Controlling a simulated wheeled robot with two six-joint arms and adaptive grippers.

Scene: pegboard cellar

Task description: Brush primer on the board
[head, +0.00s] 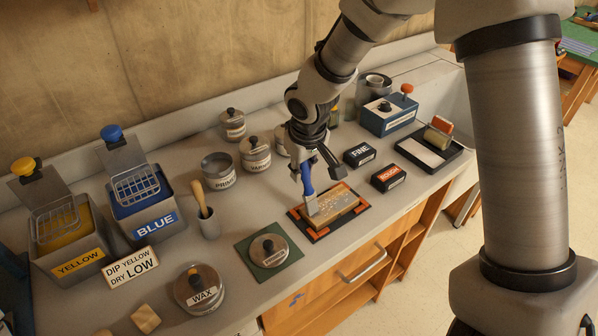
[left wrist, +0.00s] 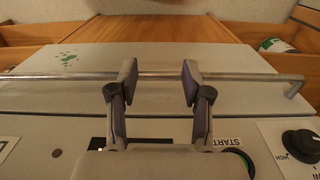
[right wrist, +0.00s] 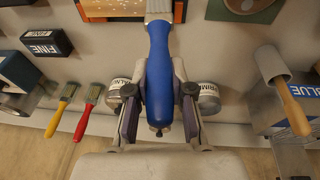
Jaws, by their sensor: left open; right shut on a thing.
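My right gripper (head: 318,163) is shut on the blue handle of a brush (head: 307,185). The brush points down, its head at the left part of the board (head: 345,203); contact is hard to tell. The board is wooden with pale specks and lies in a black and orange frame (head: 316,236). In the right wrist view the blue handle (right wrist: 159,70) sits between the fingers. The open primer can (head: 218,171) stands left of the gripper; its lid (head: 268,250) lies on a green mat. My left gripper (left wrist: 158,85) is open and empty, seen only in its wrist view.
Black FINE (head: 358,154) and ROUGH (head: 388,177) blocks stand right of the board. A roller tray (head: 425,150) is farther right. A wooden-handled tool stands in a cup (head: 209,226). Yellow (head: 68,245) and blue (head: 145,205) bins stand at left. A metal bar (left wrist: 75,76) crosses behind the left fingers.

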